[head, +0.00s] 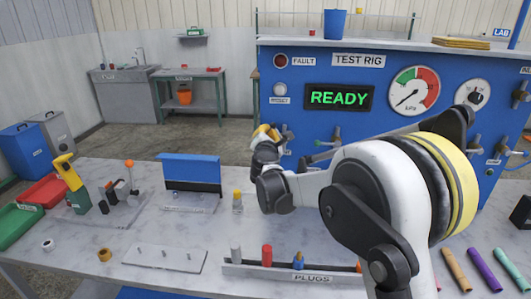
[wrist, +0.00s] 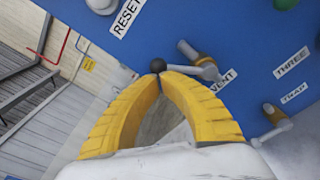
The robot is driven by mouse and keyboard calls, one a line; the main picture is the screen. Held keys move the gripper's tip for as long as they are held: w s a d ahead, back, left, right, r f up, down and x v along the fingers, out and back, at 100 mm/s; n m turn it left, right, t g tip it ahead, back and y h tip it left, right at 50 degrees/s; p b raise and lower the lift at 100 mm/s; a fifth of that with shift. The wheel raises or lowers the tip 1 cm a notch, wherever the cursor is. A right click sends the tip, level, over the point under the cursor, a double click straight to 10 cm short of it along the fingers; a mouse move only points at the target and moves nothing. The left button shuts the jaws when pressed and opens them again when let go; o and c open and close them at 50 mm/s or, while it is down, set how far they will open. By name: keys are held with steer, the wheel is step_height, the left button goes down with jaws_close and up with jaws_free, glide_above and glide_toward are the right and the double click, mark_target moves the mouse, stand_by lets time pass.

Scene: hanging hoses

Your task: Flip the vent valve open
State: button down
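In the head view my gripper (head: 266,131) is at the panel's lower left, partly covering a grey valve (head: 287,133) there.
The blue test rig (head: 300,70) has a lit READY display (head: 339,97), a gauge (head: 414,90) and other valves (head: 475,147). A RESET label (wrist: 126,17) and TRAP valve (wrist: 275,115) are nearby. The table (head: 230,270) holds a plug rack (head: 290,273) and a blue-topped stand (head: 190,170).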

steer(key=shift+d+r+m+p, duration=0.2)
steer(key=shift+d+r+m, duration=0.15)
steer(key=shift+m, duration=0.35)
steer(key=shift+d+r+m+p, duration=0.15)
steer(key=shift+d+r+m, duration=0.15)
steer(key=shift+m, duration=0.4)
stand_by(2.4)
steer(key=shift+f, duration=0.1)
steer(key=s+a+f, duration=0.2)
steer(key=s, duration=0.9)
steer(key=shift+a+f, duration=0.15)
steer(key=shift+a, duration=0.1)
steer(key=shift+s+d, duration=0.1)
